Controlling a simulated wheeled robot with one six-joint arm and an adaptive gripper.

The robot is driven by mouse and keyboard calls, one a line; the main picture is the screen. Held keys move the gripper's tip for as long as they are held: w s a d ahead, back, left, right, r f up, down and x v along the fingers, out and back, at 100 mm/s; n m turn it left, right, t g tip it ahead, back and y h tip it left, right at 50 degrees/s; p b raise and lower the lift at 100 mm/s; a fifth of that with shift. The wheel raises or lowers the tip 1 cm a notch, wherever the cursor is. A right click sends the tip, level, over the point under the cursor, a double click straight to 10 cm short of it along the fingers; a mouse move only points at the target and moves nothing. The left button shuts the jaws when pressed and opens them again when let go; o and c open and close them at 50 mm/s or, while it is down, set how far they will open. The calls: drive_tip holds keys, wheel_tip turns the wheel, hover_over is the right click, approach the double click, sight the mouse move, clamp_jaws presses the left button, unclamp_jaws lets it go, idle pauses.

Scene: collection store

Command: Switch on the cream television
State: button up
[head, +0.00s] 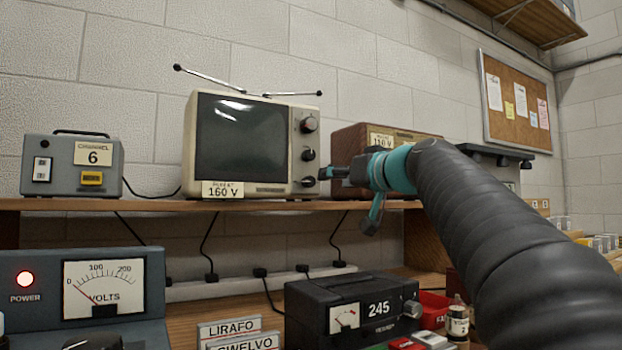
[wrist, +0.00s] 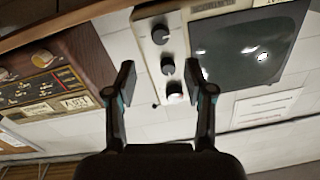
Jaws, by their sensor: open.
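The cream television (head: 292,110) stands on the wooden shelf. Its screen (head: 240,139) is dark grey-green with reflections and shows no picture. A column of three knobs runs down its right side, the lowest (head: 308,181) beside my gripper (head: 326,173). A tag (head: 222,190) reads 160 V. In the wrist view the television appears upside down, with its knob panel (wrist: 147,50) beyond the fingers and the screen (wrist: 250,45) at right. My gripper (wrist: 162,78) is open and empty, its fingertips apart on either side of the knob column. Contact with a knob cannot be told.
A brown set (head: 350,142) stands right of the television, partly behind my arm. A grey box (head: 72,166) marked 6 is at left. Below are a voltmeter unit (head: 140,262) with a lit red lamp and a black unit (head: 345,286) reading 245. Two antennas rise above the television.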

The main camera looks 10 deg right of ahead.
sight(312, 181)
drive_tip(key=p+x, duration=0.2)
drive_tip(key=x, duration=0.7)
drive_tip(key=shift+w, duration=0.15)
clamp_jaws()
